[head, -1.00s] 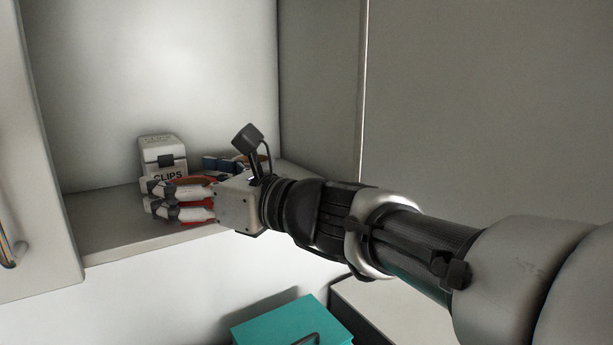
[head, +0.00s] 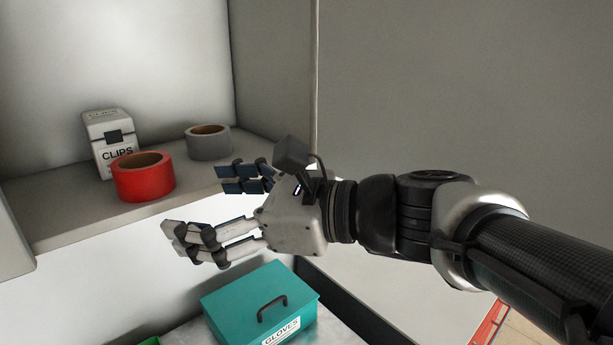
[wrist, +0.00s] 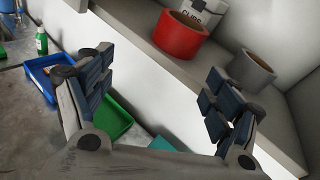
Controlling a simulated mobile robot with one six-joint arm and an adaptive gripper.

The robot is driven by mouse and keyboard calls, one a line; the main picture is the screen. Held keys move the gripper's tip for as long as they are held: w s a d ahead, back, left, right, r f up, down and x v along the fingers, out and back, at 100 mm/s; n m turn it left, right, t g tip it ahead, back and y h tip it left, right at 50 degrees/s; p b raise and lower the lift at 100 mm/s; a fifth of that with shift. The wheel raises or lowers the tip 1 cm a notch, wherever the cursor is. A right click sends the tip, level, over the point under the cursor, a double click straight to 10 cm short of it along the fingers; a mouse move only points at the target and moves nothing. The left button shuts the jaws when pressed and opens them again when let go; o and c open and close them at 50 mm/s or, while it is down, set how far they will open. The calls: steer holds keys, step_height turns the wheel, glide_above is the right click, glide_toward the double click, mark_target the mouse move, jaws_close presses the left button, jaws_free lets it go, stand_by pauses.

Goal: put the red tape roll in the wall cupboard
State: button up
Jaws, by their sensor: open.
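The red tape roll (head: 143,178) lies flat on the shelf of the wall cupboard (head: 75,222), close to its front edge. It also shows in the wrist view (wrist: 180,36), beyond my fingers. My gripper (head: 208,210) is open and empty. It is in front of the shelf, to the right of the roll and apart from it. In the wrist view my spread fingers (wrist: 168,85) have nothing between them.
A white CLIPS box (head: 110,138) stands behind the red roll. A grey tape roll (head: 208,142) lies to its right on the shelf. Below is a teal GLOVES box (head: 245,296) with a handle. The wrist view shows blue (wrist: 40,75) and green (wrist: 112,122) trays lower down.

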steer(key=s+d+f+n+g+h, duration=0.1)
steer(key=s+d+f+n+h, duration=0.35)
steer(key=f, duration=0.25)
steer(key=s+d+f+n+h, duration=0.3)
steer(key=s+d+f+n, duration=0.15)
steer(key=f, duration=0.35)
steer(key=s+d+f+n+h, duration=0.2)
steer(key=d+f+n+h, duration=0.2)
steer(key=d, duration=0.4)
steer(key=s+d+f+n+h, duration=0.2)
steer(key=d+f+n+h, duration=0.2)
steer(key=d+n, duration=0.2)
steer(key=shift+s+d+n, duration=0.25)
steer(key=shift+d+n, duration=0.05)
steer(key=shift+d, duration=0.85)
steer(key=shift+f, duration=0.1)
steer(key=shift+c, duration=0.2)
